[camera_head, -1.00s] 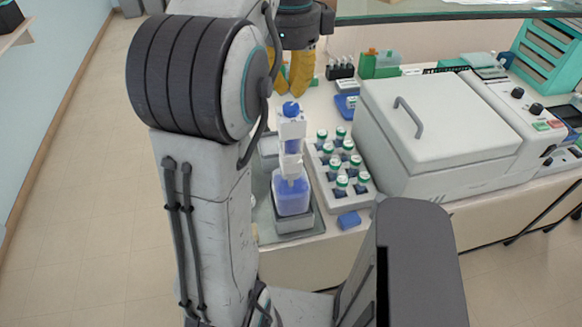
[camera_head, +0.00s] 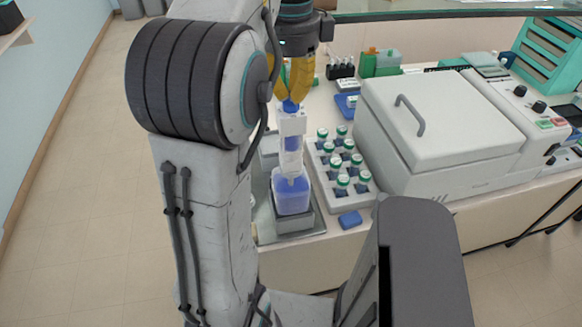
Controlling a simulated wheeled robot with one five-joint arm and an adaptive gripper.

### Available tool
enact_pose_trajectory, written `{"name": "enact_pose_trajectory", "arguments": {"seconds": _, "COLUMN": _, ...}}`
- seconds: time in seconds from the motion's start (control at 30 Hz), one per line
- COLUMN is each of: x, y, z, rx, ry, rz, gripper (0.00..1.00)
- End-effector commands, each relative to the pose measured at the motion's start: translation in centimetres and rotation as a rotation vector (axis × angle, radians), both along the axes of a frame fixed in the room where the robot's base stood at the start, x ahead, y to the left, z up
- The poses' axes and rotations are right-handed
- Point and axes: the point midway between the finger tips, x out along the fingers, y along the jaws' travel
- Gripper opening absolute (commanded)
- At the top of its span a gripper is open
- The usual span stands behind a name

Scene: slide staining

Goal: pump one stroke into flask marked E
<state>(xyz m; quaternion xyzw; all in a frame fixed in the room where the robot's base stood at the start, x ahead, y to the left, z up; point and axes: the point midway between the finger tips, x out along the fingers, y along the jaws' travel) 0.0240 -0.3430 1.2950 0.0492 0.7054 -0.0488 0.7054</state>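A bottle of blue liquid (camera_head: 292,196) stands upright on a small grey stand. A white pump head (camera_head: 292,125) with a round blue knob (camera_head: 290,106) rises from it. No letter E is readable on it or on anything else in view. My gripper (camera_head: 292,98) has yellow fingers and comes down from above. Its fingertips are right at the blue knob. I cannot tell whether they touch it, or whether they are closed, since the fingers overlap in this view.
A white rack of green-capped vials (camera_head: 344,170) stands close right of the bottle. A large white lidded machine (camera_head: 440,125) is further right. A blue block (camera_head: 350,219) lies near the front edge. A grey tray (camera_head: 262,228) lies under the stand. A glass shelf (camera_head: 450,14) crosses the top.

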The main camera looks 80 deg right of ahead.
Motion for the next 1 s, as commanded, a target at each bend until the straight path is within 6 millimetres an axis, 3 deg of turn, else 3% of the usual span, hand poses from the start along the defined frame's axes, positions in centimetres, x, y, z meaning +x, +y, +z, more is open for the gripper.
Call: {"name": "enact_pose_trajectory", "arguments": {"seconds": 1.0, "x": 0.0, "y": 0.0, "z": -2.8, "rx": 0.003, "ry": 0.0, "rz": 0.0, "gripper": 0.0}}
